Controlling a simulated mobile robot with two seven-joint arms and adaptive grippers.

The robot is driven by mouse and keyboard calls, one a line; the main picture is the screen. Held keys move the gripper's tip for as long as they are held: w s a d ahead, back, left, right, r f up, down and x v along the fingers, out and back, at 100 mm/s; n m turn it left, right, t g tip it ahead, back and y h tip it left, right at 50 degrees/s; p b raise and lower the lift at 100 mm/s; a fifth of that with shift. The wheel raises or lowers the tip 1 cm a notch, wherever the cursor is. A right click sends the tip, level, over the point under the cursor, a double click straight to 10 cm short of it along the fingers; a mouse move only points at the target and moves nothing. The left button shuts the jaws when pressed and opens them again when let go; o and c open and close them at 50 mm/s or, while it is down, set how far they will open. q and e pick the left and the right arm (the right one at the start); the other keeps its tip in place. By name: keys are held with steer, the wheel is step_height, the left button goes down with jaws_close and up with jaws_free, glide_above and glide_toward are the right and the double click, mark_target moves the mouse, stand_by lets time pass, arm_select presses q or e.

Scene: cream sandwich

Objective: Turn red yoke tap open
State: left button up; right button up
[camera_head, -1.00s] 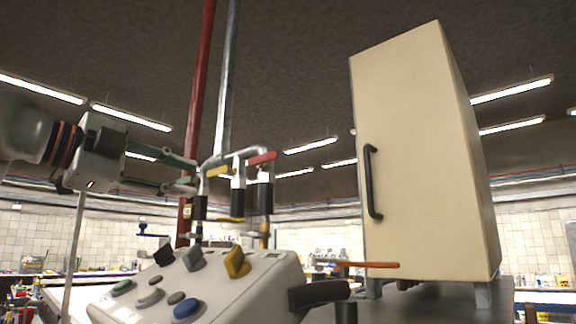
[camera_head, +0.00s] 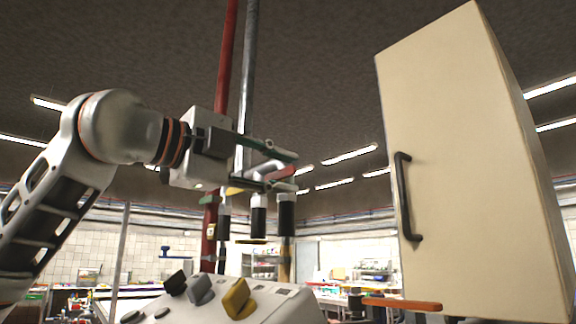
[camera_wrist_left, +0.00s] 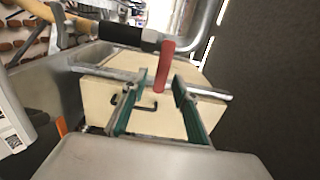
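The red yoke tap handle (camera_head: 268,168) sits on the pipe at the top of the tap cluster, beside a yellow handle (camera_head: 238,190). My left gripper (camera_head: 288,171) is at the red handle, with one finger above it and one below in the head view. In the left wrist view the red handle (camera_wrist_left: 164,72) stands between the two green-padded fingers (camera_wrist_left: 160,84). The fingers are apart, and I cannot tell whether either touches the handle. My right gripper is not in view.
A cream cabinet (camera_head: 455,170) with a black handle (camera_head: 405,195) stands to the right. A red pipe (camera_head: 224,75) and a grey pipe (camera_head: 246,80) rise behind the taps. A white control panel (camera_head: 270,303) with knobs is below. An orange lever (camera_head: 402,304) sticks out near the cabinet.

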arm_select(q)
steer(key=shift+w+d, duration=0.5)
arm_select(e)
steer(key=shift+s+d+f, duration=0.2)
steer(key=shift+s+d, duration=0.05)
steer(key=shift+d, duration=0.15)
arm_select(q)
jaws_close()
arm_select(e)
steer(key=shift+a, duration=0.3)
arm_select(q)
steer(key=shift+f, duration=0.1)
